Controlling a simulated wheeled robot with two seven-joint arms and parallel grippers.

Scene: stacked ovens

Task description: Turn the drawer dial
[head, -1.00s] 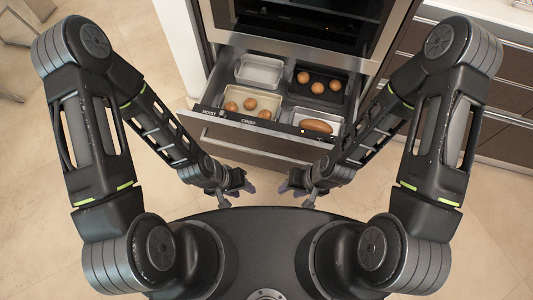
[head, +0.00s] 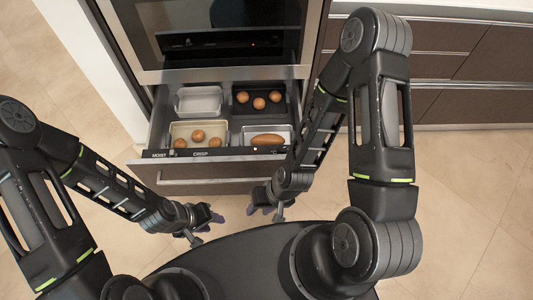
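The open drawer (head: 215,172) below the oven has a dark top edge marked MOIST and CRISP. A small light piece that may be the dial (head: 171,153) sits between the two words, too small to make out clearly. My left gripper (head: 212,218) is in front of the drawer, low and apart from it. My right gripper (head: 262,205) is also low in front of the drawer, further right, and touches nothing that I can see. Both grippers look empty, but their finger gaps are too small to read.
The drawer holds an empty light tray (head: 199,89), a dark tray of round brown items (head: 260,98), a beige tray with more (head: 198,133) and a tray with a long loaf (head: 268,140). The oven (head: 220,42) stands above. Dark cabinets (head: 485,70) are at right.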

